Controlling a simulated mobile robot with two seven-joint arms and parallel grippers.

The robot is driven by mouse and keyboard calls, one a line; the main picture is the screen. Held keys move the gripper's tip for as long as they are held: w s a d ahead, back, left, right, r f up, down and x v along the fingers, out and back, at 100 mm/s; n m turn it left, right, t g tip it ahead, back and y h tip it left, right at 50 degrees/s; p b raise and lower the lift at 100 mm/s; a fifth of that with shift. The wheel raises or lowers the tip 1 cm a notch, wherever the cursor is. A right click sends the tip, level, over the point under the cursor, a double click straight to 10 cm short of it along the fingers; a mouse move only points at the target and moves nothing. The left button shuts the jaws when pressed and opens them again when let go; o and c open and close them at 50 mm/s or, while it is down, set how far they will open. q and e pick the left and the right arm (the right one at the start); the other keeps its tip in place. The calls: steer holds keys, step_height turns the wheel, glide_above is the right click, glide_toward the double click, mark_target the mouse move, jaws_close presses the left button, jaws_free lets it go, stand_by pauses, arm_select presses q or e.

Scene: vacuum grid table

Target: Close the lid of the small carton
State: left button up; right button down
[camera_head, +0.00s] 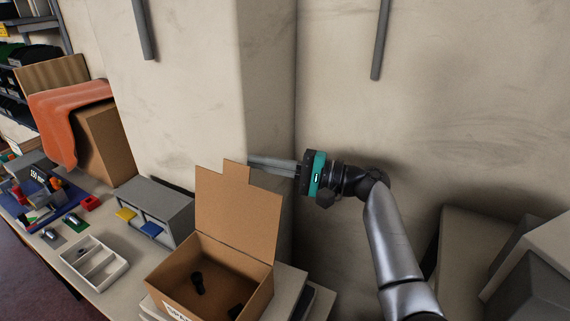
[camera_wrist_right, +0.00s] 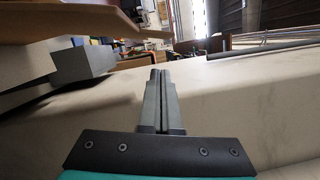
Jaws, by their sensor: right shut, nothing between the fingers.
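The small carton (camera_head: 184,274) is a brown cardboard box at the lower middle of the head view. Its lid (camera_head: 236,213) stands up at the back, open, with a tab at its top edge. My left gripper is not in view.
A grey cabinet (camera_head: 168,204) with yellow and blue pieces stands left of the carton. A white divided tray (camera_head: 90,264) lies on the table. The wall (camera_head: 345,90) is close behind my right gripper. A box with an orange cloth (camera_head: 70,115) stands farther left.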

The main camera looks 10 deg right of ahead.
steer(key=shift+s+a+r+p, duration=0.15)
steer(key=shift+s+a+r, duration=0.2)
steer(key=shift+s, duration=0.3)
steer(key=shift+s+a+r+p, duration=0.15)
steer(key=shift+s+a, duration=0.25)
steer(key=shift+s, duration=0.25)
steer(key=shift+f, duration=0.1)
